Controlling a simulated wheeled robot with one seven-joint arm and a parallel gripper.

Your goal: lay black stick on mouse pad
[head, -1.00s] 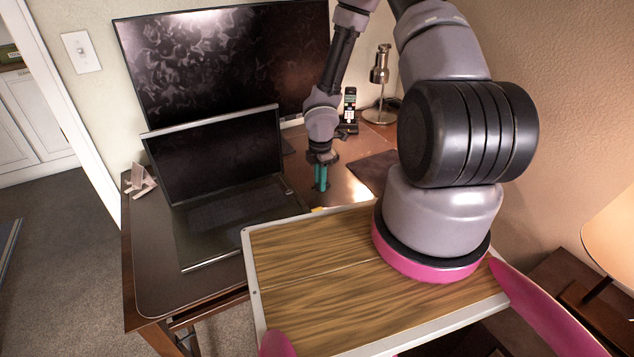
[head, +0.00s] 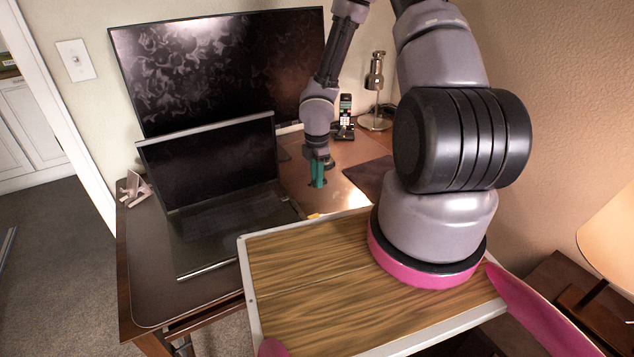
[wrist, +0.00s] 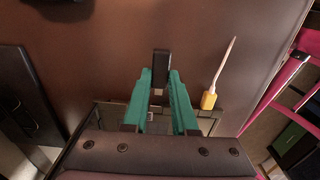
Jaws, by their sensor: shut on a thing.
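My gripper (wrist: 161,82) has teal fingers, which close on a short black stick (wrist: 161,62) in the wrist view. The stick stands out past the fingertips. In the head view my gripper (head: 317,184) is over the desk, right of the laptop and left of the mouse pad; the stick is too small there to make out clearly. The mouse pad (head: 367,176) is a dark flat rectangle on the desk, partly hidden behind my arm. Its top looks bare where it shows.
A screwdriver with a yellow handle (wrist: 209,99) lies near the desk edge. The open laptop (head: 220,205) stands at left, before a large monitor (head: 220,65). A phone (head: 345,115) and a metal lamp (head: 375,90) stand at the back.

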